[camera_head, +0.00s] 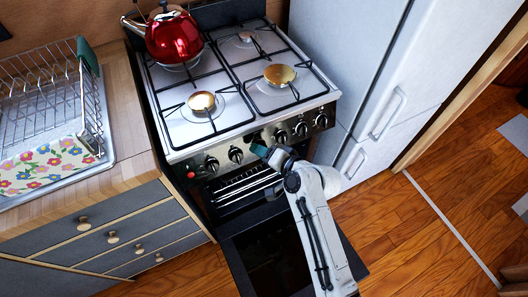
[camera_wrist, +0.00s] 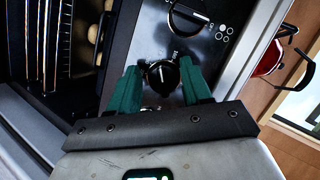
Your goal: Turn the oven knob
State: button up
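The stove's front panel carries a row of dark round knobs in the head view. My gripper (camera_head: 261,150), with green fingers, is at the middle of that row and partly hides the knob there. In the wrist view a black knob (camera_wrist: 163,76) with a white pointer line lies between the two green fingertips of my gripper (camera_wrist: 159,68). The right finger is very close to the knob; whether it touches cannot be told. A gap shows on the left side, so the fingers look open around it. Another knob (camera_wrist: 188,14) is just beyond.
The oven door (camera_head: 268,258) is lowered below my arm, and a rack (camera_head: 243,184) shows inside. A red kettle (camera_head: 174,38) stands on the back left burner. Floor at right is open.

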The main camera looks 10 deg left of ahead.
jog(key=shift+o, duration=1.4)
jog(key=shift+r, duration=0.1)
jog(key=v, duration=1)
jog(key=shift+s+d+r, duration=0.15)
jog(key=shift+d, duration=0.1)
jog(key=s+d+f+n+g+h, duration=0.1)
jog(key=s+d+f+g+h, duration=0.1)
jog(key=s+d, duration=0.6)
jog(key=s+d+f+g+h, duration=0.1)
jog(key=s+d+h, duration=0.3)
jog(key=s+d, duration=0.5)
jog(key=s+d+f+n+g+h, duration=0.1)
jog(key=s+d+f+g+h, duration=0.1)
jog(key=s+d, duration=0.6)
jog(key=s+g+h, duration=0.1)
jog(key=s+h, duration=0.1)
jog(key=s, duration=0.1)
jog(key=shift+s+d+f+n+g, duration=0.15)
jog(key=shift+d+f+n+g, duration=0.15)
jog(key=shift+g, duration=0.1)
jog(key=shift+c, duration=0.5)
